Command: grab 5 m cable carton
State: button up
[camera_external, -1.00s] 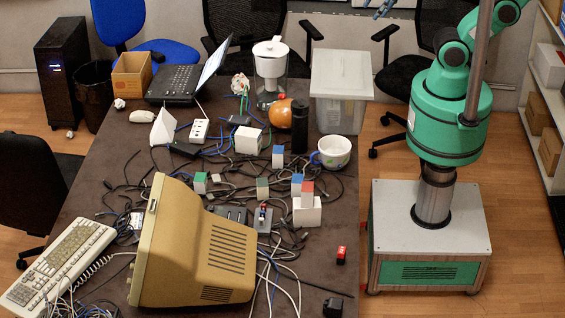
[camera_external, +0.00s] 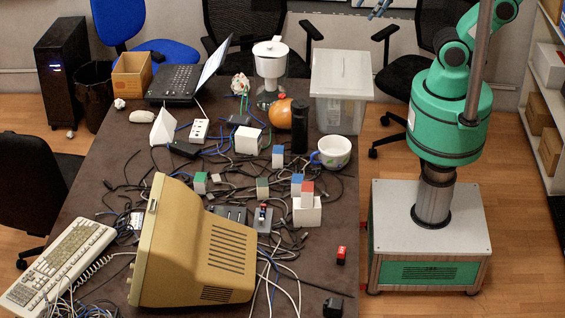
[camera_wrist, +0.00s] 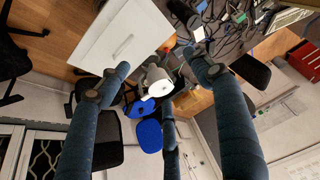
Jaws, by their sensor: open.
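Several small cartons with coloured tops stand among the cables on the dark table: a blue-topped one (camera_external: 278,157), a green-sided one (camera_external: 200,183), a grey-green one (camera_external: 262,189), another blue-topped one (camera_external: 297,184) and a red-topped one (camera_external: 307,189) at a white box (camera_external: 307,213). Their labels are too small to read, so I cannot tell which is the 5 m cable carton.
An old beige monitor (camera_external: 195,245) stands in front.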

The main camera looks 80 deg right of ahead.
jog(key=w+a+f+g, duration=0.1)
jog(key=w+a, duration=0.1)
jog(key=w, duration=0.4)
jog(key=w+a+f+g, duration=0.1)
jog(key=w+a+f, duration=0.1)
jog(key=w, duration=0.3)
jog(key=g, duration=0.3)
send_over(278, 149)
notch_tip(278, 149, down, 32)
jog(key=shift+s+a+f+p, duration=0.1)
jog(key=shift+f+p, duration=0.05)
jog(key=shift+p, duration=0.15)
jog(key=shift+f, duration=0.15)
jog(key=shift+f+b, duration=0.55)
jog(key=shift+f, duration=3.6)
jog(key=shift+f, duration=0.1)
